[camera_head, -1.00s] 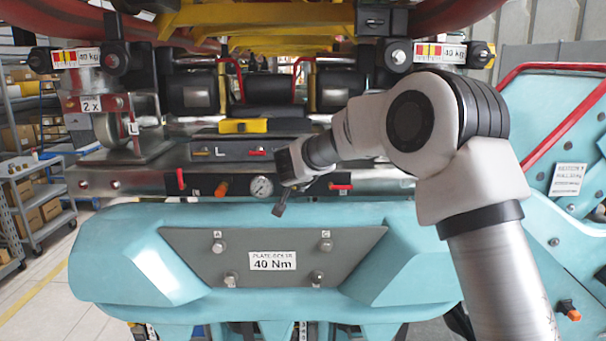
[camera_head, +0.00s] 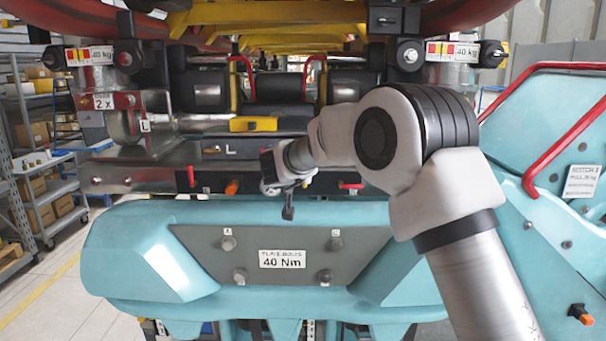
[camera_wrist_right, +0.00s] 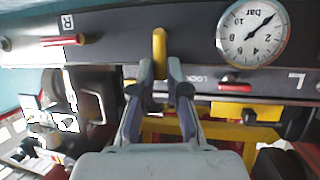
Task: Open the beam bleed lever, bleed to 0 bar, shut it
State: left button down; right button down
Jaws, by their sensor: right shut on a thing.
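My right gripper (camera_wrist_right: 159,82) is shut on a yellow-orange lever (camera_wrist_right: 159,45) on the dark beam face, its fingertips on either side of it. This is probably the bleed lever. A round white bar gauge (camera_wrist_right: 252,33) sits beside the lever, upside down in the right wrist view. Its needle slants away from the hub, but I cannot read the value surely. In the head view my right gripper (camera_head: 278,183) is at the beam front and hides the gauge and lever. My left gripper is not in view.
Red levers flank this spot: one by an R label (camera_wrist_right: 63,40), one by LOCK (camera_wrist_right: 235,86). The head view shows a red lever (camera_head: 191,175) and an orange knob (camera_head: 232,187) at left. The teal cover (camera_head: 140,255) with its grey plate lies below.

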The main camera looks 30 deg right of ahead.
jog(key=c, duration=1.3)
grip_release()
jog(key=shift+o, duration=0.6)
jog(key=shift+w+f, duration=0.1)
jog(key=shift+f, duration=0.05)
jog(key=shift+w+d+f, duration=0.1)
jog(key=shift+w+d, duration=0.05)
jog(key=v, duration=1.1)
jog(key=shift+a, duration=0.25)
jog(key=shift+s+a, duration=0.1)
jog(key=shift+s, duration=0.15)
